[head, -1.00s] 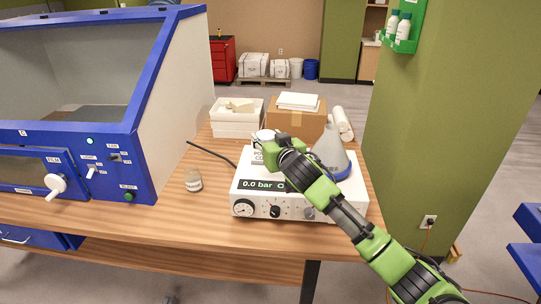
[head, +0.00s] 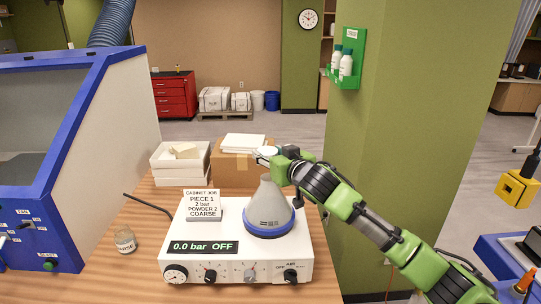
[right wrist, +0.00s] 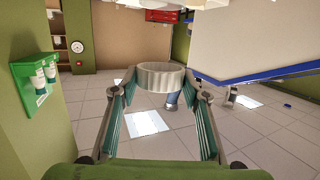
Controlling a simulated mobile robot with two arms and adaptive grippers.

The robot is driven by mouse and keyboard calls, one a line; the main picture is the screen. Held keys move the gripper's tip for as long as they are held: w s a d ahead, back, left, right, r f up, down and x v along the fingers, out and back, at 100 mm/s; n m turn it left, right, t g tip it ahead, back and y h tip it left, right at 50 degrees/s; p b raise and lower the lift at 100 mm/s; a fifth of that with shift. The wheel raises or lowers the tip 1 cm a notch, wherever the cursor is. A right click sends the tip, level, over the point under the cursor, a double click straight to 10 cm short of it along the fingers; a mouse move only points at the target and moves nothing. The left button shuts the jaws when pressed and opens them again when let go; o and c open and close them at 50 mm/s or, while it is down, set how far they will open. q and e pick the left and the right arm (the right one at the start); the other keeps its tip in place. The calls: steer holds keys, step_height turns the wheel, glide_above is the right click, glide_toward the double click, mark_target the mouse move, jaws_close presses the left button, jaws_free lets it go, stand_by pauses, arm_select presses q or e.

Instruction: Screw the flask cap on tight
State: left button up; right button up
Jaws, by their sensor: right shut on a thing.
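The flask (head: 268,205) is a grey cone with a blue band around its base. It stands upright on the white control box in the head view. My right gripper (head: 268,156) is over the flask's narrow top and is shut on the pale flask cap (head: 265,150). In the right wrist view the cap (right wrist: 161,76) is a whitish ribbed ring between the fingertips (right wrist: 160,88). The cap appears above the flask's mouth, but the gripper hides the gap, so I cannot tell whether they touch. My left gripper is not in view.
The control box (head: 190,258) reads 0.0 bar OFF and carries a job card (head: 203,205). A white tray (head: 180,178) and a cardboard box (head: 232,172) are behind. A green pillar (head: 400,120) rises at the right.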

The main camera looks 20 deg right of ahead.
steer(key=shift+d, duration=0.1)
step_height(320, 180, down, 5)
steer(key=b, duration=0.2)
steer(key=shift+b, duration=0.35)
steer(key=shift+w+d+f+b, duration=0.15)
steer(key=shift+f+b, duration=0.2)
steer(key=shift+f, duration=0.2)
steer(key=shift+r+p, duration=0.1)
steer(key=shift+p, duration=0.35)
stand_by(0.4)
steer(key=shift+f+b, duration=0.65)
steer(key=shift+f, duration=0.5)
stand_by(0.7)
